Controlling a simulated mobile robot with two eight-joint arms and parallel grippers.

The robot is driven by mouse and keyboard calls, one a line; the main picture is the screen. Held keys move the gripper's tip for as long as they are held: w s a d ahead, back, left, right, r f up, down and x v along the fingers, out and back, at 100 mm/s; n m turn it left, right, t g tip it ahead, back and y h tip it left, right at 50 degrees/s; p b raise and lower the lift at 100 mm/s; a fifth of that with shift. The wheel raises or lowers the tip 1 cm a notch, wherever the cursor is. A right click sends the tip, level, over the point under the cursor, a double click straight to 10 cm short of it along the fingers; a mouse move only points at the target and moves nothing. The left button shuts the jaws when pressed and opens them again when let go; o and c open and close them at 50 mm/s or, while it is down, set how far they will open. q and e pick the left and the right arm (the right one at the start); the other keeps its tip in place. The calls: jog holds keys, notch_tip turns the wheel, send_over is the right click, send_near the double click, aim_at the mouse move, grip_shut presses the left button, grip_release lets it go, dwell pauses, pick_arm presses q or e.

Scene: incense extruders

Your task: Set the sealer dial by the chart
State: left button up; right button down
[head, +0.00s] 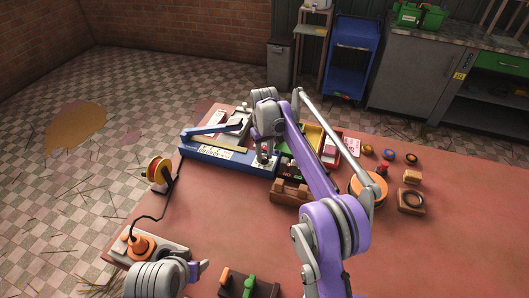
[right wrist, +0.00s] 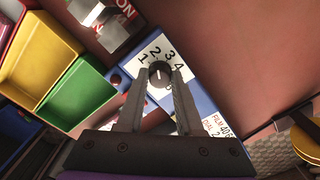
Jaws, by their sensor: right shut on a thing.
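The blue sealer (head: 228,160) with its raised blue lever arm (head: 205,131) stands at the back left of the table. Its dark round dial (right wrist: 160,74) sits on a white plate with the numerals 1, 2, 3 and 4 visible. The dial's pale mark points up toward the 2 and 3; which one is unclear. My right gripper (right wrist: 160,82) is shut on the dial, one finger on each side; it also shows in the head view (head: 263,157). A chart label (right wrist: 218,128) with FILM and DIAL rows is partly cut off. My left gripper (head: 201,269) is at the lower left, away from the sealer.
Yellow (right wrist: 38,60) and green (right wrist: 78,95) bins stand close to the sealer. A yellow spool (head: 158,169) and a cable lie left of it. A brown wooden block (head: 291,191) sits right of the sealer. The table's right front is clear.

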aim_at(264, 157)
jog(key=m, duration=0.3)
jog(key=shift+m+p, duration=0.3)
jog(key=shift+m, duration=0.1)
pick_arm(q)
jog(key=shift+w+r, duration=0.3)
jog(key=shift+r, duration=0.6)
pick_arm(e)
jog(key=shift+m, duration=2)
jog(key=c, duration=0.6)
grip_release()
jog(key=shift+o, duration=0.2)
pick_arm(q)
jog(key=shift+w+r+p, duration=0.25)
jog(key=shift+r+p, duration=0.2)
jog(key=shift+r, duration=0.05)
jog(key=shift+w+r+p, duration=0.2)
jog(key=shift+r+p, duration=0.25)
pick_arm(e)
notch_tip(264, 157, up, 11)
